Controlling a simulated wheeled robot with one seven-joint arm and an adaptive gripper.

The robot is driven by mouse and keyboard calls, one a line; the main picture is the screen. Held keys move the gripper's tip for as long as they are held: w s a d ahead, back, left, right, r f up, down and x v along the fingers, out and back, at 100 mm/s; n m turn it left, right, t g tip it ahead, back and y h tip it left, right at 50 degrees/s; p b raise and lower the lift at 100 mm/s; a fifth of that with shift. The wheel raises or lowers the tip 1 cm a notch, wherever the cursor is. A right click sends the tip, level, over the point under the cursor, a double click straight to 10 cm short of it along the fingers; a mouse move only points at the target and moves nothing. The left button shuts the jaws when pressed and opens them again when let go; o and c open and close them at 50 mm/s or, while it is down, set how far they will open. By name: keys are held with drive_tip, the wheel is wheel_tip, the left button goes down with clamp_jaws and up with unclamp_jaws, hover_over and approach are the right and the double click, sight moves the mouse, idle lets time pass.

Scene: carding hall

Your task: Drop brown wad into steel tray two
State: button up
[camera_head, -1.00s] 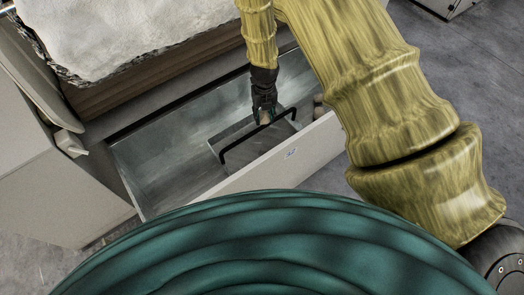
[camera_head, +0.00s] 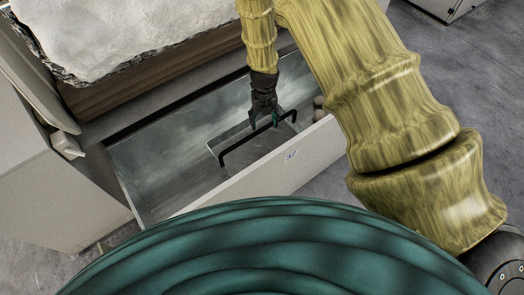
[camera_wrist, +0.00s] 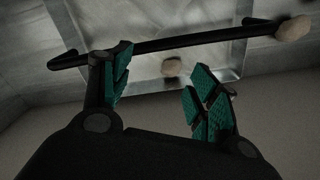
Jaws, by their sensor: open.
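The steel tray (camera_head: 238,169) lies inside a pulled-out drawer, and a black bar (camera_head: 237,150) runs across above it. My gripper (camera_head: 264,122) points down over the tray, beside the bar. Its teal-padded fingers (camera_wrist: 160,88) are apart with nothing held between them. A small brown wad (camera_wrist: 172,67) shows in the wrist view below the gap between the fingers, within the outline of the tray (camera_wrist: 150,64). In the head view my gripper and the bar hide it. I cannot read a number on the tray.
Another brownish lump (camera_wrist: 293,28) lies outside the tray near the bar's end; it also shows in the head view (camera_head: 318,102). The drawer's pale front wall (camera_head: 275,162) stands close. A white fluffy mass (camera_head: 110,35) lies above the drawer's back. The drawer's left floor is bare.

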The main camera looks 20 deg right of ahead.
drive_tip(key=shift+r, duration=0.1)
wheel_tip(320, 180, up, 12)
idle(0.6)
idle(0.4)
